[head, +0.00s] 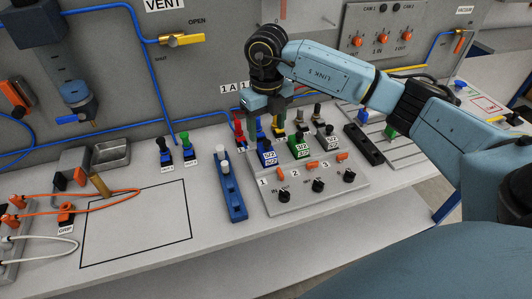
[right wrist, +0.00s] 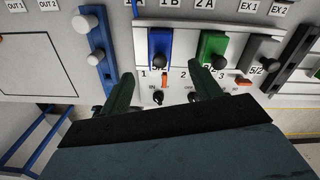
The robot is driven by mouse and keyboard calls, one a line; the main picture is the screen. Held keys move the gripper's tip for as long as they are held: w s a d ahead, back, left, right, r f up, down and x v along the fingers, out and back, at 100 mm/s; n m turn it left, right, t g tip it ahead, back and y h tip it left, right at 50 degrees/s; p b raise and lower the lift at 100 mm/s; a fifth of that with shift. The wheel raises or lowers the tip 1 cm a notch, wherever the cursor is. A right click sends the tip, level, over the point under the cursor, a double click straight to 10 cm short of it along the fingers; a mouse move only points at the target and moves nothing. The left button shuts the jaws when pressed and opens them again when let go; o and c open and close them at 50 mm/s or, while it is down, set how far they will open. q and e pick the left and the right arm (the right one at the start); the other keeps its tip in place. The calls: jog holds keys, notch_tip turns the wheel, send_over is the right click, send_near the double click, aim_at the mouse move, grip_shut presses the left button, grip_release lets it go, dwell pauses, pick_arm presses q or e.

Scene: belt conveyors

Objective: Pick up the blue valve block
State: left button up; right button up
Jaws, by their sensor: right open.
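The blue valve block (head: 267,157), labelled 5/2, sits in the leftmost slot of the grey manifold panel. In the right wrist view the blue valve block (right wrist: 160,44) stands upright with a black round knob facing the camera. My right gripper (head: 270,112) is above and behind the block in the head view, jaws open and empty. In the right wrist view the two dark green fingers of my right gripper (right wrist: 164,88) are spread, the block showing beyond and between them. They appear apart from it. My left gripper is out of view.
A green valve block (head: 299,148) and a grey valve block (head: 327,138) stand right of the blue one. A blue bar with white knobs (head: 231,190) lies left, a black bar (head: 363,144) right. The black-outlined square (head: 140,225) is empty.

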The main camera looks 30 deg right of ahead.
aim_at(267, 141)
jog(key=shift+f, duration=0.6)
notch_tip(267, 141, down, 2)
jog(key=shift+f, duration=0.1)
notch_tip(267, 141, down, 3)
jog(key=shift+r, duration=0.2)
jog(key=shift+f, duration=0.5)
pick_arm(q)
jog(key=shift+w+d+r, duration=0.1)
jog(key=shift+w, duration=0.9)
pick_arm(e)
jog(key=shift+w, duration=0.1)
jog(key=c, duration=1.2)
jog(key=shift+r, duration=0.15)
notch_tip(267, 141, up, 10)
jog(key=shift+f, duration=0.1)
grip_shut()
pick_arm(q)
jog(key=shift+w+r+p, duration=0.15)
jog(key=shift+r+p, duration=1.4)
jog(key=shift+p, duration=0.1)
pick_arm(e)
jog(key=shift+r, duration=2.05)
